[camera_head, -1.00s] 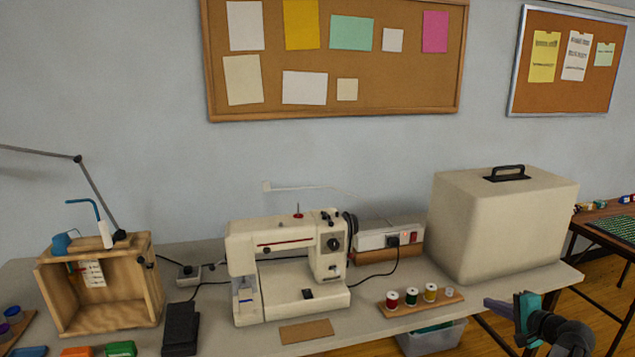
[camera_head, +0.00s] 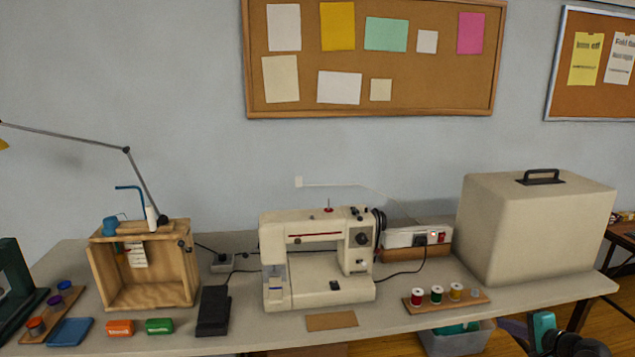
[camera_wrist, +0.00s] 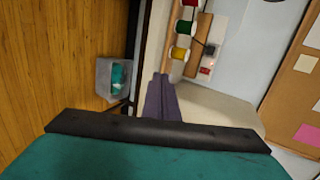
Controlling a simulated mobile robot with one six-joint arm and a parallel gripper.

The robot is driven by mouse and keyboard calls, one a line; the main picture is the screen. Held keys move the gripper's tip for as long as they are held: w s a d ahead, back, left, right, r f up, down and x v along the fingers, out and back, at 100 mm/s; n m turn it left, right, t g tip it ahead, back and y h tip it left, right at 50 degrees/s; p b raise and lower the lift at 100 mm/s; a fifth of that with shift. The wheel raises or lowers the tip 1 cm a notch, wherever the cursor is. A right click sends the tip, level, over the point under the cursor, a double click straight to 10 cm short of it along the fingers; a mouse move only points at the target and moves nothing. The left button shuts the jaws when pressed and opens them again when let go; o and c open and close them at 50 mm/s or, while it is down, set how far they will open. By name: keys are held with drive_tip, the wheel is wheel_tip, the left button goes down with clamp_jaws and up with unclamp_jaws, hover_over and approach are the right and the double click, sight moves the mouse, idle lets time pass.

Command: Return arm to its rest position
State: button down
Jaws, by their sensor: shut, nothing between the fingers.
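My gripper (camera_head: 508,325) is at the lower right of the head view, in front of the table's right part and cut off by the bottom edge. Its teal body and dark wrist show beside the dim purple-grey fingers. In the wrist view my gripper (camera_wrist: 161,80) shows its two fingers pressed together with nothing between them. They point towards the table edge near the thread spools and appear apart from everything.
The table (camera_head: 420,318) holds a sewing machine (camera_head: 315,255), a spool rack (camera_head: 470,302) with thread spools, a large beige case (camera_head: 535,232) and a wooden box (camera_head: 105,268). A clear bin (camera_head: 455,342) with teal contents stands below the table, near my gripper; it also shows in the wrist view (camera_wrist: 104,82).

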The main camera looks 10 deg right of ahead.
drive_tip(key=a+f+n+g+y, duration=0.2)
drive_tip(key=a+f+n+g, duration=0.2)
drive_tip(key=a+f, duration=1.1)
drive_tip(key=a+f+n+g+y, duration=0.4)
drive_tip(key=a+f, duration=0.8)
drive_tip(key=a, duration=0.6)
drive_tip(key=s+a+f+n+g+h, duration=0.2)
drive_tip(key=s+a+f+g, duration=0.3)
drive_tip(key=a, duration=0.4)
drive_tip(key=s+a+f+n+g+h, duration=0.1)
drive_tip(key=s+a+f+n, duration=0.1)
drive_tip(key=s, duration=0.4)
drive_tip(key=s+a+f+n+g+h, duration=0.1)
drive_tip(key=s+a+f+n+g, duration=0.1)
drive_tip(key=s, duration=0.5)
drive_tip(key=s+a+f+n+g+h, duration=0.1)
drive_tip(key=s+a+f+n+h, duration=0.1)
drive_tip(key=s+f, duration=0.4)
drive_tip(key=shift+s+a+n+g, duration=0.4)
drive_tip(key=shift+s+a+n, duration=0.15)
drive_tip(key=shift+a+n, duration=0.35)
drive_tip(key=shift+f, duration=0.1)
drive_tip(key=shift+s, duration=0.15)
